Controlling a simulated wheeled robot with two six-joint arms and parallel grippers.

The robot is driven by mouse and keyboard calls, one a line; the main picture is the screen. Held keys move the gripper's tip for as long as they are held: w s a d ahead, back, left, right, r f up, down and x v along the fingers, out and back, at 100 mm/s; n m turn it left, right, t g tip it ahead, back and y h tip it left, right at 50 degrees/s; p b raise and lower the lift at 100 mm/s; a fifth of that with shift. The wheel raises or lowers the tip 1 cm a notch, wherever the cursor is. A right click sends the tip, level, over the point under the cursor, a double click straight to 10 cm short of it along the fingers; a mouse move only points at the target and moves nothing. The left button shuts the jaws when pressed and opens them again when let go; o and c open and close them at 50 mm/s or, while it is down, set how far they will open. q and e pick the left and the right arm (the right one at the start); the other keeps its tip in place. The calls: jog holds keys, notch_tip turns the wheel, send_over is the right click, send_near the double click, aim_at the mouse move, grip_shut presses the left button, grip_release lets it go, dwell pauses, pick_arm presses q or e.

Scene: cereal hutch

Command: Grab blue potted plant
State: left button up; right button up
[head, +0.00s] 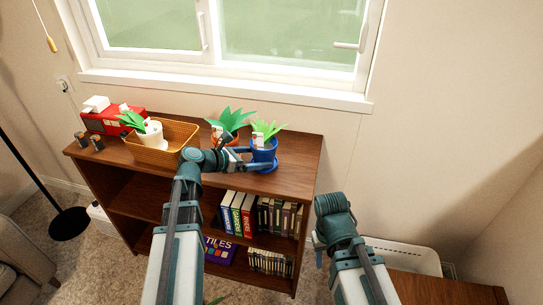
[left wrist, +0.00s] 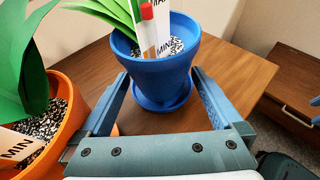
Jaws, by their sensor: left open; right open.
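The blue potted plant (head: 263,150) stands upright on a blue saucer at the right end of the shelf top, with green leaves and a white tag. My left gripper (head: 256,158) reaches it from the left and front. In the left wrist view, the open fingers (left wrist: 160,76) are on either side of the blue pot (left wrist: 152,70), near its lower wall; I cannot tell whether they touch it. My right gripper (head: 318,256) is mostly hidden by its own arm, low and right of the shelf, away from the plant.
An orange potted plant (head: 229,122) stands close left of the blue one, also large in the left wrist view (left wrist: 45,125). A wicker basket (head: 175,148) with a white pot and a red toy (head: 108,122) are farther left. Books (head: 237,214) fill shelves below. The window is behind.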

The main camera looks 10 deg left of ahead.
pick_arm(q)
jog(key=shift+x, duration=0.9)
jog(key=shift+s+a, duration=0.1)
pick_arm(e)
jog(key=shift+w+d+f, duration=0.2)
jog(key=shift+d+f, duration=0.15)
jog(key=shift+d, duration=0.1)
pick_arm(q)
jog(key=c, duration=1.5)
jog(key=shift+r, duration=0.15)
pick_arm(e)
jog(key=shift+r, duration=0.1)
